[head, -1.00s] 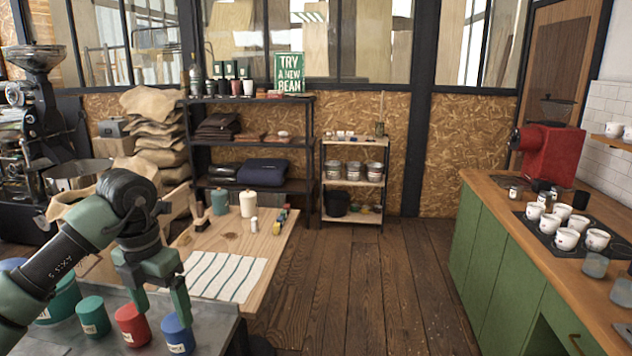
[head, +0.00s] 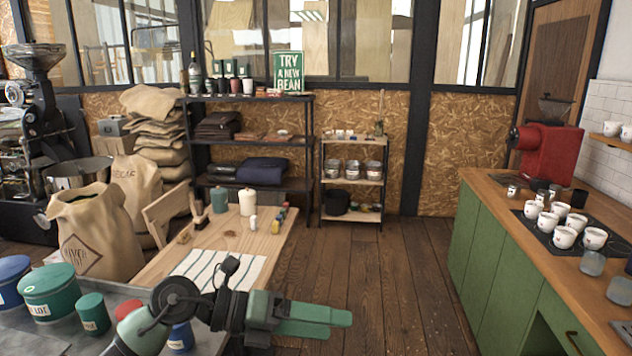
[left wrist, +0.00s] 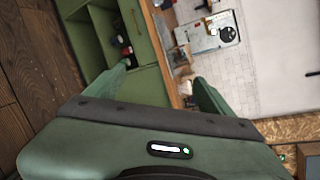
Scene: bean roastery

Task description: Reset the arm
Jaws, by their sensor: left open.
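My left gripper (head: 338,321) is stretched out level towards the right in the head view, past the front of the wooden table (head: 215,245). Its two green fingers lie almost one behind the other there. In the left wrist view the fingers of my left gripper (left wrist: 161,72) stand apart with nothing between them, so it is open and empty. My left arm partly hides a red canister (head: 127,311) and a blue canister (head: 181,338). My right gripper is in neither view.
Green canisters (head: 49,290) stand on the grey bench at the lower left. A striped cloth (head: 246,268) lies on the wooden table. The green counter (head: 487,255) with several white cups is at the right. The wooden floor (head: 385,275) between is clear.

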